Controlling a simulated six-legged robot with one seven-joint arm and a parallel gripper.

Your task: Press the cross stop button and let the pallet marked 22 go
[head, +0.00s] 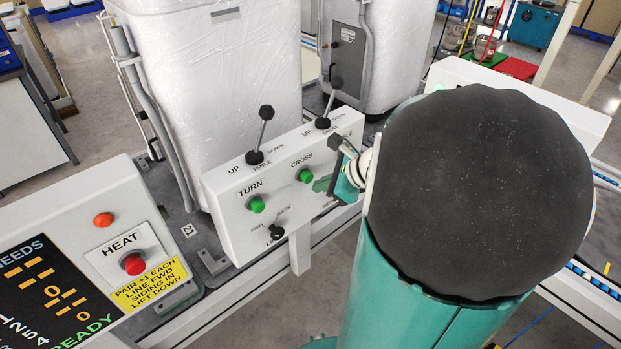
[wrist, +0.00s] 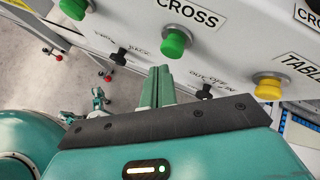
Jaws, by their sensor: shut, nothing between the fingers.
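My gripper (wrist: 163,72) is shut and empty, its green fingers side by side. In the wrist view the tips lie just below a green button (wrist: 176,42) under the label CROSS; I cannot tell how large the gap is. The head view also shows a green CROSS button (head: 305,175) on the white control panel (head: 232,222), with my gripper (head: 328,184) to its right, partly hidden by my arm. No label reading stop is legible. A mark reading 22 (head: 188,230) is on the dark pallet (head: 205,250) under a white wrapped load (head: 215,100).
Levers (head: 262,130) stand on the panel top. A green TURN button (head: 257,204) is left of CROSS. The wrist view shows a yellow button (wrist: 270,86) and small black switches (wrist: 119,55). A HEAT box with a red button (head: 133,263) stands at left. My arm blocks the right side.

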